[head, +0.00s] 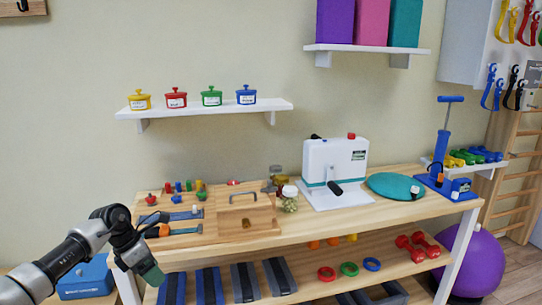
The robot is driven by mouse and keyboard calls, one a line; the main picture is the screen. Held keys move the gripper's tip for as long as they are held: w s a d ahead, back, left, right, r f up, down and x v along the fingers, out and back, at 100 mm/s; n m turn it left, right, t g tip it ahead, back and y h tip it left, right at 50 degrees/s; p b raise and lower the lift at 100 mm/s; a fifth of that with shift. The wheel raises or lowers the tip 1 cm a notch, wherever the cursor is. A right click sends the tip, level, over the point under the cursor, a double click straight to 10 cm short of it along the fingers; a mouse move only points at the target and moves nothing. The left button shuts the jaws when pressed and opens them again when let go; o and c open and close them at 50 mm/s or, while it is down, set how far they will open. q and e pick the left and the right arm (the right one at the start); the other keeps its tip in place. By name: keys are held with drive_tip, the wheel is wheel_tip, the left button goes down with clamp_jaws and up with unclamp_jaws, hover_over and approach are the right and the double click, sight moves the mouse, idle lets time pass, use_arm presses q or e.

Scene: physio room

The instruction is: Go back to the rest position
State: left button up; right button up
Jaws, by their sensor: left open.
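My left arm comes in from the lower left, in front of the left end of the wooden workbench (400,212). My left gripper (149,266) hangs at its end, pointing down and to the right. It is open, and I see nothing held in it. My right gripper is not in view.
The bench holds a wooden board with a handle (247,221), a white machine (335,160), a teal disc (394,186) and a blue pump (444,142). A blue box (86,279) stands at lower left. A purple ball (478,266) is at right. Wall shelves (205,108) hang above.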

use_arm(q)
drive_tip(key=s+d+f+n+t+h+p, duration=0.15)
drive_tip(key=d+f+n+t+h, duration=0.5)
drive_tip(key=d+f+n, duration=0.65)
drive_tip(key=s+a+f+n+t+y+p, duration=0.1)
drive_tip(key=s+a+f+n+t+y, duration=0.1)
drive_tip(key=s+f+n, duration=0.4)
drive_tip(key=s+a+f+n+t+y+p, duration=0.1)
drive_tip(key=s+a+f+n+t+y, duration=0.15)
drive_tip(key=f+n, duration=0.6)
drive_tip(key=s+a+f+n+g+y, duration=0.1)
drive_tip(key=s+a+f+n+y, duration=0.15)
drive_tip(key=s+f+n, duration=0.5)
drive_tip(key=s+f+n+g+y+p, duration=0.1)
drive_tip(key=s+f+n+g, duration=0.3)
drive_tip(key=s, duration=1.4)
drive_tip(key=s+f+n+g+y+p, duration=0.1)
drive_tip(key=s+f+n+g+y, duration=0.2)
drive_tip(key=s+f, duration=0.7)
drive_tip(key=s+n+g, duration=0.2)
drive_tip(key=s, duration=0.7)
drive_tip(key=shift+a, duration=0.2)
drive_tip(key=shift+s+f+y, duration=0.1)
drive_tip(key=shift+y, duration=0.15)
